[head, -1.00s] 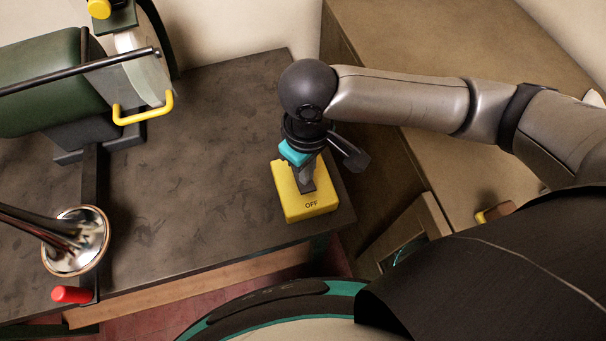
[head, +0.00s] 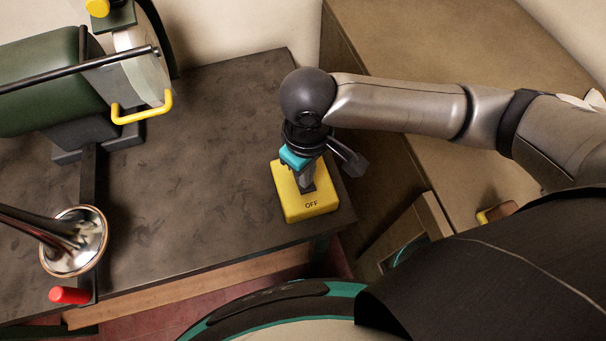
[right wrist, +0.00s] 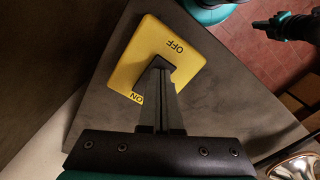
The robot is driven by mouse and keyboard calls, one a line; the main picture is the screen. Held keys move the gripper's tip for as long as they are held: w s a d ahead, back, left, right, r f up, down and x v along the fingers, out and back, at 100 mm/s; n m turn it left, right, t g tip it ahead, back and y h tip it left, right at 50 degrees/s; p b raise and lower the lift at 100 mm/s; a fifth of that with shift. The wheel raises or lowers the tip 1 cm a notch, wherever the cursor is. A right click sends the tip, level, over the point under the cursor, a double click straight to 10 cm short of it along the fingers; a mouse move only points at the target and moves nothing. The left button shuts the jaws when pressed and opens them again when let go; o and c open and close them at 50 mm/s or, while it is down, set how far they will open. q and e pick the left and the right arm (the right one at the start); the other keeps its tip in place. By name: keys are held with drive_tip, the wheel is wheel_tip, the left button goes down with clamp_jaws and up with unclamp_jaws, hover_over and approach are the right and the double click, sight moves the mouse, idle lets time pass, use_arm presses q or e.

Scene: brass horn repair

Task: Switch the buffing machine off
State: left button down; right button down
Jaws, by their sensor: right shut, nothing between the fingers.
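The buffing machine (head: 40,85), with a green body and a pale wheel (head: 145,70), stands at the left of the bench. Its yellow switch box (head: 312,208) sits near the bench's right front corner, marked OFF on the near side. The right wrist view shows the box (right wrist: 195,65) with OFF and ON at opposite ends. My right gripper (head: 308,188) is shut and empty, pointing down at the dark middle of the box (right wrist: 160,64). Its fingertips hide the switch there, so its position and any contact cannot be told. My left gripper (right wrist: 262,27) seems to show, small and dark, at upper right.
A brass horn bell (head: 75,242) and a red handle (head: 70,295) are at the bench's left front. A yellow bar (head: 140,114) juts by the wheel. A brown cabinet (head: 470,50) stands close on the right. The middle of the bench (head: 200,160) is clear.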

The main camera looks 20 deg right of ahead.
drive_tip(key=shift+f, duration=0.5)
drive_tip(key=shift+r, duration=0.1)
wheel_tip(320, 180, up, 7)
drive_tip(key=p, duration=0.9)
drive_tip(key=shift+p, duration=0.3)
drive_tip(key=shift+s, duration=0.15)
idle(0.5)
